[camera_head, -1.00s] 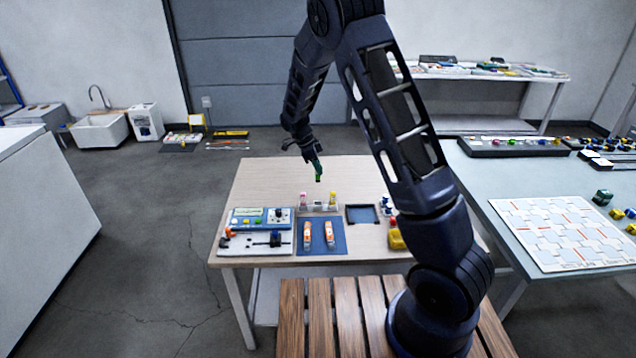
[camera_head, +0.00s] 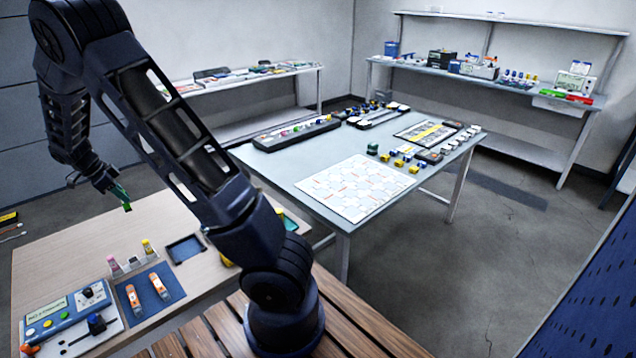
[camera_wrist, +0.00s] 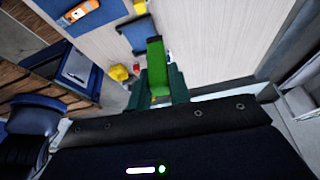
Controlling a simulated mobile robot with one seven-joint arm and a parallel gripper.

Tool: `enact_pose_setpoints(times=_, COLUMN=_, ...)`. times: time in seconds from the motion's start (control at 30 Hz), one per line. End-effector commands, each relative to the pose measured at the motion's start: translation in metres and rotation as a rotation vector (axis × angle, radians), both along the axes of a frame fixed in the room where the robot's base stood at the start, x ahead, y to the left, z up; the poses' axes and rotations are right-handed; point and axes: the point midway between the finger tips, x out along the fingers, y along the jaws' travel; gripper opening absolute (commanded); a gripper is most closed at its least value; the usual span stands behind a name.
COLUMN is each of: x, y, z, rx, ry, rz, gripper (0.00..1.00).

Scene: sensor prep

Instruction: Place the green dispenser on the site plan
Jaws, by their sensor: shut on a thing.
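My gripper (camera_head: 112,190) is shut on the green dispenser (camera_head: 122,195), holding it in the air above the wooden-topped table. In the wrist view the green dispenser (camera_wrist: 155,65) stands out bright green between the dark green fingers. The site plan (camera_head: 355,187), a white sheet with a grid of pale blocks and red marks, lies flat on the grey table to the right. My gripper is well to the left of the site plan, with my arm links between them in the head view.
The wooden table holds a blue mat (camera_head: 150,292) with two orange-and-white dispensers, a dark blue tray (camera_head: 186,249) and a control box (camera_head: 62,314).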

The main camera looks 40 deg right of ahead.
Motion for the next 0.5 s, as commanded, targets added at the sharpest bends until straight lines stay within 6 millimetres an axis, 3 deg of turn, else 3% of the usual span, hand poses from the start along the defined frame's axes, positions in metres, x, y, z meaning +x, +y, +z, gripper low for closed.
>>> enact_pose_setpoints(times=0.03, x=0.009, y=-0.021, z=0.001, rx=0.000, ry=-0.001, rz=-0.035, gripper=0.00)
enact_pose_setpoints(times=0.2, x=0.031, y=-0.082, z=0.003, rx=-0.001, ry=0.001, rz=-0.140, gripper=0.00)
enact_pose_setpoints(times=0.5, x=0.054, y=-0.196, z=0.009, rx=-0.001, ry=0.000, rz=-0.324, gripper=0.00)
